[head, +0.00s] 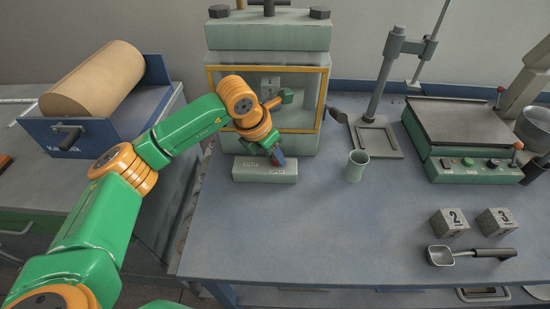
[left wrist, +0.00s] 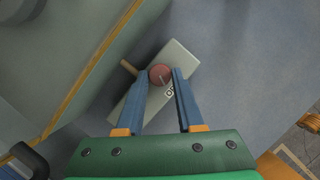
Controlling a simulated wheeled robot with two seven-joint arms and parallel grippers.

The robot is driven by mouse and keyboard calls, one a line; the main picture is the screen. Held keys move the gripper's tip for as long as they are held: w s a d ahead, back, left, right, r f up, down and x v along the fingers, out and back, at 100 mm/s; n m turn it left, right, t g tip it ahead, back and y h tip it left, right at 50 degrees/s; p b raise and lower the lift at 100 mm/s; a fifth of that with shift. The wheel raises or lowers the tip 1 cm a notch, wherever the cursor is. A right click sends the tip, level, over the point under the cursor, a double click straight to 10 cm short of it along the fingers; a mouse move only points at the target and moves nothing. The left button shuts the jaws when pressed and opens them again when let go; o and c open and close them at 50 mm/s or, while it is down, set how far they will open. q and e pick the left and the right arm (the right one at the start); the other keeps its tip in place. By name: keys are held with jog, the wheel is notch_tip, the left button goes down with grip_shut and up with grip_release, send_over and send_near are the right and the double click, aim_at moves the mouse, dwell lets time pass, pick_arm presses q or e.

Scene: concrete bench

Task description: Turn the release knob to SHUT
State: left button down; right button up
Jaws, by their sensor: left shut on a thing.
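The release knob (left wrist: 160,74) is a small red round knob on top of a pale grey block. A light pointer line on it slants toward lettering on the block, too small to read surely. The grey block (head: 252,174) sits in front of the press, with small lettering on its face. My left gripper (left wrist: 161,76) has its blue fingers on either side of the knob, shut on it. In the head view my left gripper (head: 279,159) reaches down to the block, and the wrist hides most of the knob.
A press (head: 268,38) with an orange-framed guard stands behind the block. A cup (head: 356,166) and a stand (head: 376,140) are to its right. Cubes marked 2 (head: 448,222) and 3 (head: 496,221) and a scoop (head: 440,256) lie farther right. The bench front is clear.

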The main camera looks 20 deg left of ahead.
pick_arm(q)
jog(key=m, duration=0.2)
jog(key=m+g+h, duration=0.1)
jog(key=m, duration=0.2)
jog(key=shift+w+a+r+h, duration=0.1)
jog(key=shift+w+a+h, duration=0.1)
jog(key=shift+h, duration=0.1)
jog(key=m+g, duration=0.1)
jog(key=m, duration=0.1)
jog(key=m+g, duration=0.1)
jog(key=m, duration=0.2)
jog(key=shift+w+h+p, duration=0.2)
jog(key=shift+h+p, duration=0.2)
jog(key=shift+m, duration=0.3)
jog(key=c, duration=0.5)
grip_release()
jog(key=shift+c, duration=0.2)
jog(key=v, duration=0.7)
jog(key=shift+w, duration=0.1)
